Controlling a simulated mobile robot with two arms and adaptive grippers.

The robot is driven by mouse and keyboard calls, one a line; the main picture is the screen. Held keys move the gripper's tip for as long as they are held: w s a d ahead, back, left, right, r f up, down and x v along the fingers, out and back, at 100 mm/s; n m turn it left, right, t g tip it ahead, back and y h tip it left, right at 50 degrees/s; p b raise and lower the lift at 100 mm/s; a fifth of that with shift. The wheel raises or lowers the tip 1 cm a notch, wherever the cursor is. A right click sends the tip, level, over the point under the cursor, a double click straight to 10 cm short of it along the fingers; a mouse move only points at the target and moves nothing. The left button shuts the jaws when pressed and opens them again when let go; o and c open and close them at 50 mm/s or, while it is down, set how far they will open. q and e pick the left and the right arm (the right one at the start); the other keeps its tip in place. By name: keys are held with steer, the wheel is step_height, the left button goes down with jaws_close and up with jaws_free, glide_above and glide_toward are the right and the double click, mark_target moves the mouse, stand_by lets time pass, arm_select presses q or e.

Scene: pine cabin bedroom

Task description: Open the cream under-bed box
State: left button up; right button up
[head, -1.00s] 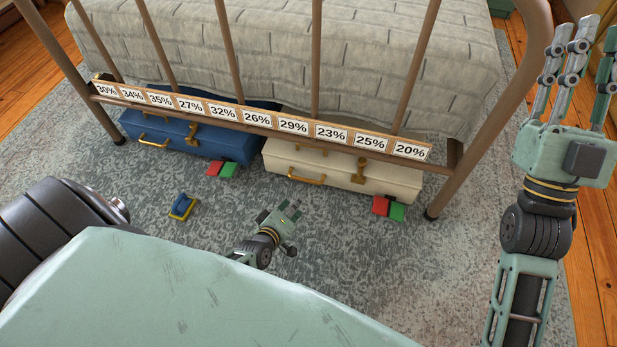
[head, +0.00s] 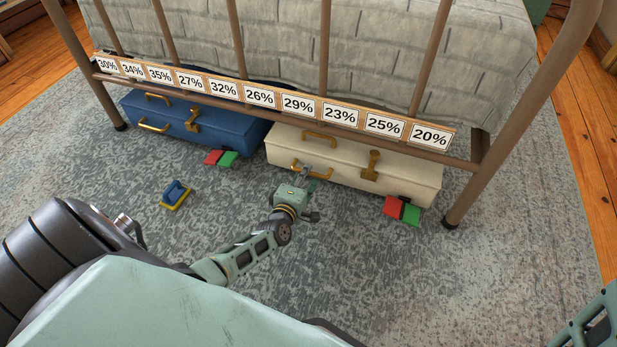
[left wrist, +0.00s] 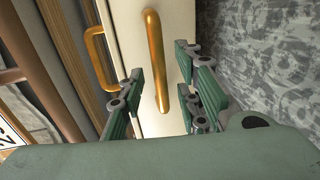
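The cream under-bed box (head: 405,181) lies shut beneath the foot of the bed. It has a brass front handle (head: 318,174), another brass handle (head: 320,138) on top and a brass latch (head: 371,165) on the front. My left gripper (head: 307,177) is at the front handle. In the left wrist view, the green fingers of my left gripper (left wrist: 165,95) are spread apart on both sides of the front handle (left wrist: 156,50), with gaps showing. The cream face (left wrist: 180,35) lies just beyond. My right gripper is out of view.
A blue case (head: 232,134) lies left of the cream box. Red (head: 393,206) and green (head: 411,214) blocks sit before its right end. A blue-and-yellow object (head: 176,194) lies on the rug. The metal bed frame with percentage cards (head: 298,104) stands above.

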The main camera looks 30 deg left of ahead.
arm_select(q)
steer(key=shift+b+x, duration=0.35)
steer(key=shift+x, duration=0.75)
steer(key=shift+c, duration=0.5)
jaws_close()
